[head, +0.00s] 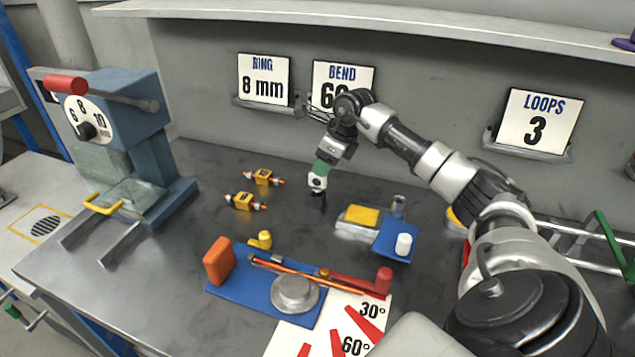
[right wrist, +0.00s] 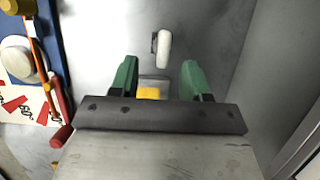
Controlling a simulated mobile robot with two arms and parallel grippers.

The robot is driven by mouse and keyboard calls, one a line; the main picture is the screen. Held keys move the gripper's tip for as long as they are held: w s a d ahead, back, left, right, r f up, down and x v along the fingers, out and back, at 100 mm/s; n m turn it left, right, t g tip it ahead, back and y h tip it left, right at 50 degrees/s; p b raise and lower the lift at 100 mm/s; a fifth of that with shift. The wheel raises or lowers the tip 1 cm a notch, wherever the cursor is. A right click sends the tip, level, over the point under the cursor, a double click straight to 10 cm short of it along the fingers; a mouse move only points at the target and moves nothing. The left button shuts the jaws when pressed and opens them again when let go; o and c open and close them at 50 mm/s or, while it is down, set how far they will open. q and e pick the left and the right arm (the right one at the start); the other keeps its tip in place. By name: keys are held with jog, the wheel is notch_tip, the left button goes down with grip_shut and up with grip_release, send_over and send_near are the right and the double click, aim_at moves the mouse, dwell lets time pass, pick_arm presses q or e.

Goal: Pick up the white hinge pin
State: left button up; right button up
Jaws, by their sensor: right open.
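A white, elongated, rounded piece that looks like the white hinge pin (right wrist: 163,50) shows in the right wrist view against the grey bench, just beyond and between my fingertips. A dark part or shadow lies along its left side. In the head view it appears as a white shape (head: 317,182) right below my right gripper (head: 322,168), partly overlapped by it. My right gripper's green fingers (right wrist: 159,66) are open and apart, with nothing seen clamped between them. A second white piece, a short upright cylinder (head: 404,244), stands on a blue plate (head: 391,231). My left gripper is out of view.
A yellow block (head: 363,215) on a grey base is beside the blue plate, with a grey cylinder (head: 398,203) behind. Yellow connectors (head: 243,201) lie left of the gripper. A blue bending board (head: 235,283) is in front; the wall with signs (head: 343,85) stands behind.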

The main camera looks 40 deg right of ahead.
aim_at(318, 190)
jog(key=x, duration=0.3)
jog(key=p+x, duration=0.1)
jog(key=x, duration=0.1)
jog(key=shift+w+d+f, duration=0.2)
jog(key=shift+w+f, duration=0.05)
jog(key=shift+f, duration=0.1)
grip_shut()
